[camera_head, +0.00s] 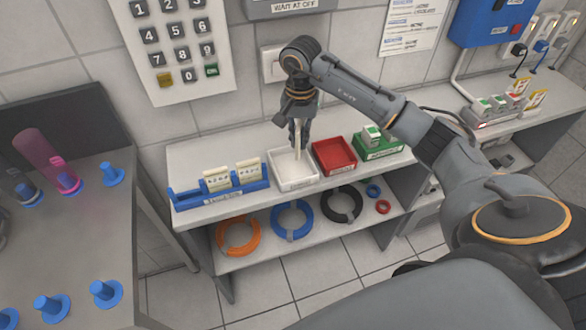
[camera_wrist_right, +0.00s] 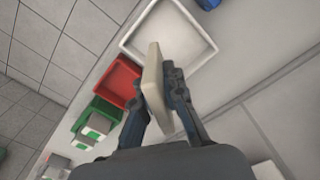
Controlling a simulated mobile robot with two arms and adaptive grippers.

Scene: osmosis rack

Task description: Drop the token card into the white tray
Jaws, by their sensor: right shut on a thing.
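My right gripper (camera_head: 298,133) is shut on the token card (camera_head: 299,143), a thin cream-coloured plate that hangs upright from the fingers. The card also shows between the fingers in the right wrist view (camera_wrist_right: 155,85). The white tray (camera_head: 297,185) stands on the shelf top, and the card is over it in the head view. In the right wrist view the tray (camera_wrist_right: 128,47) lies beyond the card and looks empty where it shows. I cannot tell how far the card's lower edge is above the tray floor. My left gripper is not in view.
A red tray (camera_head: 334,170) and a green tray (camera_head: 383,151) with boxes stand right of the white tray. A blue rack (camera_head: 187,201) with several cream cards stands left. The tiled wall is close behind. Coloured rings (camera_head: 292,219) lie on the lower shelf.

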